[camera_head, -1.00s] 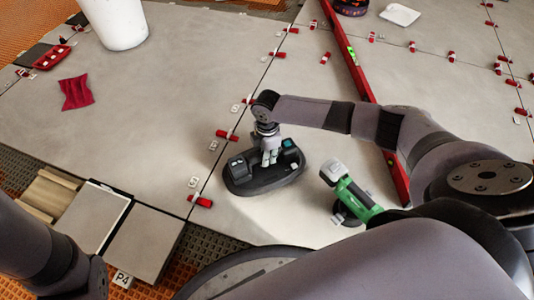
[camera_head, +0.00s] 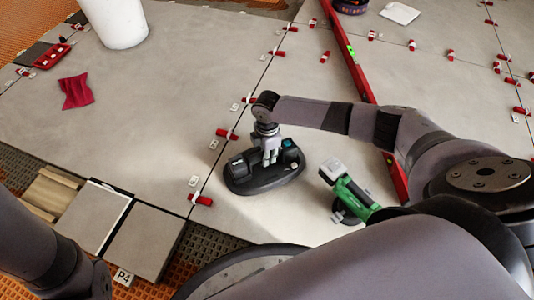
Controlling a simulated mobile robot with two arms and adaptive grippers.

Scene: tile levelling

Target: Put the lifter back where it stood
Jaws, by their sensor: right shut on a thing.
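The lifter, a dark oval device with black raised parts (camera_head: 242,182), is on or just above the large grey tile, right of a tile joint; I cannot tell whether it touches. My right gripper (camera_head: 270,158) points down and is shut on the lifter at its middle, hiding part of its handle. My left arm shows at the lower left, but its gripper is not in view.
A green and grey power tool (camera_head: 347,192) lies right of the lifter. A long red level (camera_head: 352,65) runs behind my right arm. Red levelling clips (camera_head: 201,200) line the joints. A white bucket (camera_head: 115,22), red cloth (camera_head: 75,92) and red tray (camera_head: 51,56) stand left.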

